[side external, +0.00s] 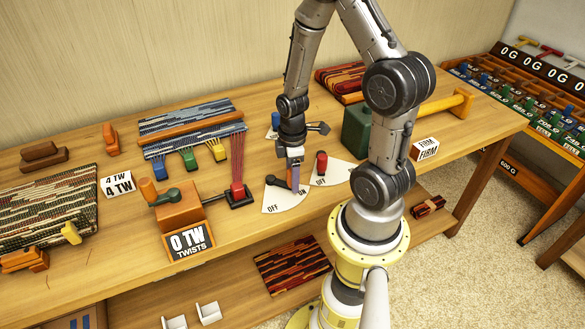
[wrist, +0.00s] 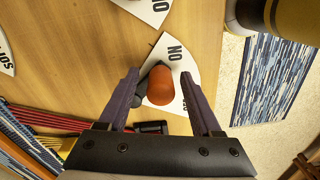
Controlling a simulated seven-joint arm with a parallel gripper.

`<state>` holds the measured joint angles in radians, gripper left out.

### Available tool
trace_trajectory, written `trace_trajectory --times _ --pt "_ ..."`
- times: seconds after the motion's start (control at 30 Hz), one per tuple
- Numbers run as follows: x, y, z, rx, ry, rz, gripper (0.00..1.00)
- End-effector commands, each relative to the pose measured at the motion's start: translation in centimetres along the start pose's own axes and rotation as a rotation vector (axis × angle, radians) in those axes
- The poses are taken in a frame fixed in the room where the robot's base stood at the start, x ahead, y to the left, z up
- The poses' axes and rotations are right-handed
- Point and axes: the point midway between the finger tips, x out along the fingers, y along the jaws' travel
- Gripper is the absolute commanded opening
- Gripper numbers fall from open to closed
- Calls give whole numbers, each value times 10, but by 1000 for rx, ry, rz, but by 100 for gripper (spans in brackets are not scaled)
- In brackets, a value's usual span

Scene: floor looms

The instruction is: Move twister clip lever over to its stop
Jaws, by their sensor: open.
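A lever with a rounded orange knob (wrist: 164,86) stands on a white fan-shaped plate (wrist: 184,62) with ON lettering, in the wrist view. The knob lies between the two fingers of my gripper (wrist: 171,88), with gaps visible on both sides. In the side view my gripper (side external: 291,177) is low over the plate (side external: 273,203) marked OFF and ON, and the fingers hide most of the knob. The lever's dark base (side external: 273,181) shows left of the fingers. Left of it is a black clip (side external: 240,197) with a red block and red threads.
A second plate with a red-knobbed lever (side external: 321,162) stands close on the right. The orange twister box (side external: 180,212) with a crank and a 0 TW sign is at the left. A green block (side external: 356,128) stands behind my arm.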

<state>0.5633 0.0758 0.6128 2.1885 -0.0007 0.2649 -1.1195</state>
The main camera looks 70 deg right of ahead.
Motion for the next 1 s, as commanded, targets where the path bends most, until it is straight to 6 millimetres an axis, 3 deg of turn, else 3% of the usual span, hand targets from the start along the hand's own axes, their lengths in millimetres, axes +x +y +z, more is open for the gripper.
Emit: trace_trajectory --times 0.17,0.6,0.8,1.0 --pt "-19 2 -1 0 3 6 66" --pt "-110 1 0 0 3 7 66" --pt "-132 1 0 0 2 3 66" --pt "-138 0 0 0 1 2 66"
